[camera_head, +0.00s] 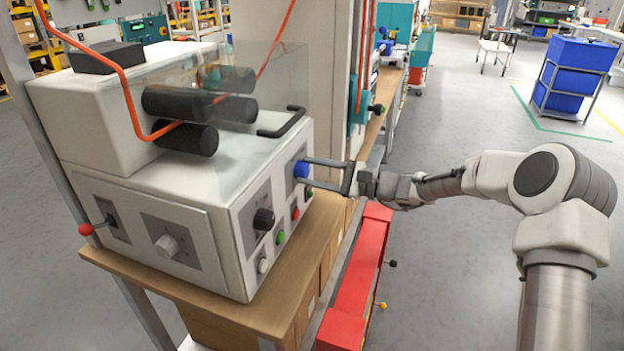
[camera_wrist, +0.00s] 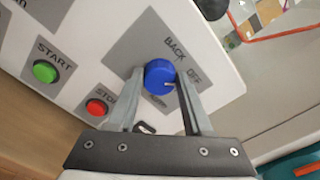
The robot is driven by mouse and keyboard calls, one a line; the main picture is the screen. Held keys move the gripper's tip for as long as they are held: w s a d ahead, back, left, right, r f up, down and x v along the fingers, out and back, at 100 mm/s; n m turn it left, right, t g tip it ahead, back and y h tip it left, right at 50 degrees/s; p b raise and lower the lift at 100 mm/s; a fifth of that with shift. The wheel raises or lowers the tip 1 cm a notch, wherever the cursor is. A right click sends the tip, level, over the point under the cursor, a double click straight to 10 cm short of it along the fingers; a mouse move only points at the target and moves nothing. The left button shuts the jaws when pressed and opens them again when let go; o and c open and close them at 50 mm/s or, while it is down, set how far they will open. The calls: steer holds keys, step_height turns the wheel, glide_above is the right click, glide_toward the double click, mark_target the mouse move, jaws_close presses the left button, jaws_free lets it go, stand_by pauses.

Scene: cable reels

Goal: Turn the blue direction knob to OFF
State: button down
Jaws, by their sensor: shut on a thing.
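The blue direction knob (camera_head: 300,169) is on the right-hand face of the white machine, near its far end. In the wrist view the knob (camera_wrist: 157,73) sits on a grey plate with the labels BACK and OFF and a third label partly hidden below it. A pale mark on the knob points to the right, roughly toward the OFF side. My gripper (camera_head: 308,172) reaches in from the right and is shut on the knob. In the wrist view my gripper (camera_wrist: 161,78) has one finger on each side of it.
A green START button (camera_wrist: 45,71) and a red STOP button (camera_wrist: 97,107) sit left of the knob. A black knob (camera_head: 264,219) is nearer on the same face. A black handle (camera_head: 283,122) is above. A red box (camera_head: 357,285) stands beside the bench.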

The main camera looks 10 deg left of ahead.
steer(key=shift+n, duration=0.3)
steer(key=shift+c, duration=1.6)
jaws_free()
steer(key=s+d, duration=0.2)
steer(key=d, duration=1.5)
steer(key=shift+s+d+p, duration=0.15)
steer(key=shift+s+p, duration=0.1)
steer(key=shift+p, duration=0.1)
